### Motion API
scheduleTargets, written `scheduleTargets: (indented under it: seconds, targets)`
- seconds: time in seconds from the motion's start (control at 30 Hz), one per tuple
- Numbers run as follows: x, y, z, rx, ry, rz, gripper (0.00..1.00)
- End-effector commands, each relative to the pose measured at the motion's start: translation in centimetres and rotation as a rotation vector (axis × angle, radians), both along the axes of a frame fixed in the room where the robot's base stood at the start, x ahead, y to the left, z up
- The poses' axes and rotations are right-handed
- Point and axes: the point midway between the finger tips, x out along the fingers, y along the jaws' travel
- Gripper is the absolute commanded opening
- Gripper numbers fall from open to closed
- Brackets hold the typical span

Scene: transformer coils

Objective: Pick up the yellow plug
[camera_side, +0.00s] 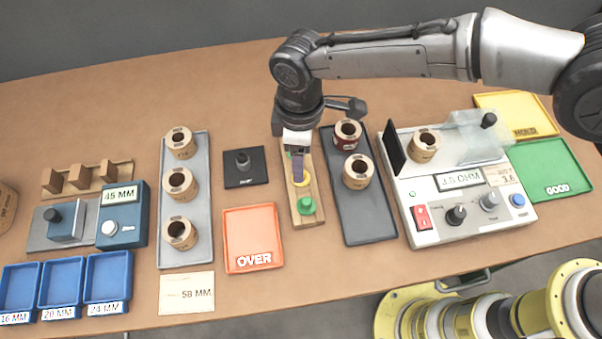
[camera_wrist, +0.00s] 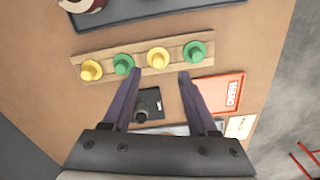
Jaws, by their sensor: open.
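A narrow wooden strip (camera_side: 313,218) holds a row of yellow and green plugs. It also shows in the wrist view (camera_wrist: 142,71). There I see two yellow plugs, one at the left end (camera_wrist: 91,70) and one third from the left (camera_wrist: 158,57), alternating with two green plugs, one second from the left (camera_wrist: 123,64) and one at the right end (camera_wrist: 194,52). My gripper (camera_wrist: 160,77) is open and empty. Its fingertips point toward the third plug, a yellow one, which shows between them. In the side view my gripper (camera_side: 298,178) is over the strip and hides part of it.
A dark tray (camera_side: 372,227) with two coils lies right of the strip, beside a resistance meter (camera_side: 440,208). An orange OVER tray (camera_side: 253,228) and a black pad with a post (camera_side: 245,175) lie left. A grey tray (camera_side: 185,255) with three coils stands farther left.

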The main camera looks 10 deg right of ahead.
Motion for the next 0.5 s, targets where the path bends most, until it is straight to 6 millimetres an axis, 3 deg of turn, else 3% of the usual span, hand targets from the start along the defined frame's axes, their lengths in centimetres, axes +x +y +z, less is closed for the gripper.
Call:
scheduleTargets:
  seconds: [0.3, 0.5]
  targets:
    - [0.2, -0.3, -4.2, -0.003, 0.002, 0.0, 0.59]
    - [0.2, -0.3, -5.0, -0.001, 0.0, 0.0, 0.59]
